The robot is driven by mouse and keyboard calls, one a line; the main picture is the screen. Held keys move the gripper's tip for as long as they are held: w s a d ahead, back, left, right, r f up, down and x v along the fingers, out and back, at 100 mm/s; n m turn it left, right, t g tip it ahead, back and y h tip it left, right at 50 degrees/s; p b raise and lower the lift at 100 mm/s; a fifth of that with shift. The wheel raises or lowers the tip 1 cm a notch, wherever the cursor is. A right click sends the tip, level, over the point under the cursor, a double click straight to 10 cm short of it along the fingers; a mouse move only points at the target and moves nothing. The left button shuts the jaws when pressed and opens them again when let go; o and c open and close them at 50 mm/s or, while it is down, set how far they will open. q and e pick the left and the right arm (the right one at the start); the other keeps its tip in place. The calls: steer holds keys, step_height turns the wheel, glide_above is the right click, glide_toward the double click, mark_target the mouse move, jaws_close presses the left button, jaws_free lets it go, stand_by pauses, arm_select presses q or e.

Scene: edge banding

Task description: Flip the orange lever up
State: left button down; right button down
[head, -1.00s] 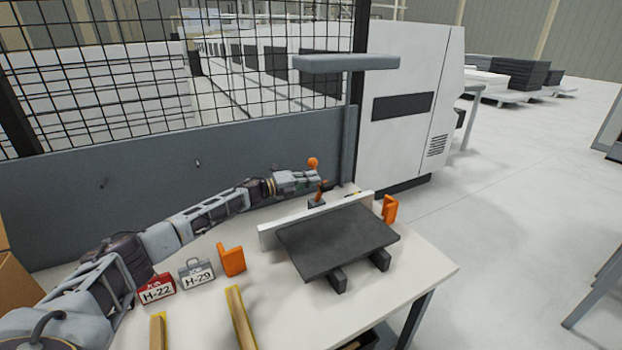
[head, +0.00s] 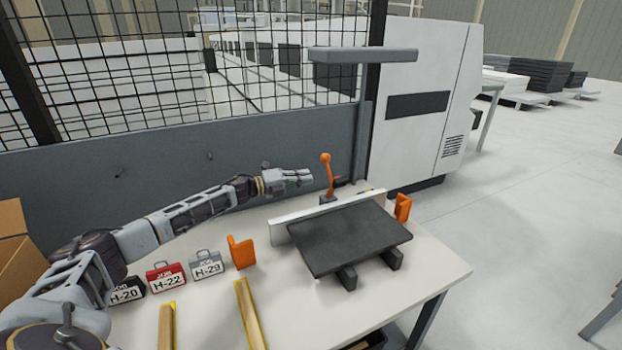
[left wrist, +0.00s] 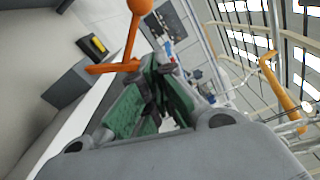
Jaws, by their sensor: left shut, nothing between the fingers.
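The orange lever (head: 328,172) stands upright on a small dark base at the back of the table, with its round knob on top. In the left wrist view the lever (left wrist: 134,25) shows at the top, just beyond the fingers. My left gripper (head: 309,176) is shut and empty, just left of the lever in the head view, with a small gap between them. Its green-padded fingers (left wrist: 155,95) also show in the left wrist view. My right gripper is not in view.
A dark panel (head: 350,238) rests on black supports against a white fence (head: 290,228). Orange blocks (head: 241,253) (head: 403,208) stand at both sides. Job boxes (head: 206,265) and yellow-edged strips (head: 250,312) lie at the front left. A grey wall (head: 230,160) rises behind the table.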

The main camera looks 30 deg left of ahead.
arm_select(q)
steer(key=shift+v, duration=1.1)
steer(key=shift+r, duration=0.15)
step_height(320, 180, up, 9)
steer(key=p, duration=0.8)
steer(key=shift+p, duration=0.4)
steer(key=shift+r+p, duration=0.35)
steer(key=shift+p, duration=0.1)
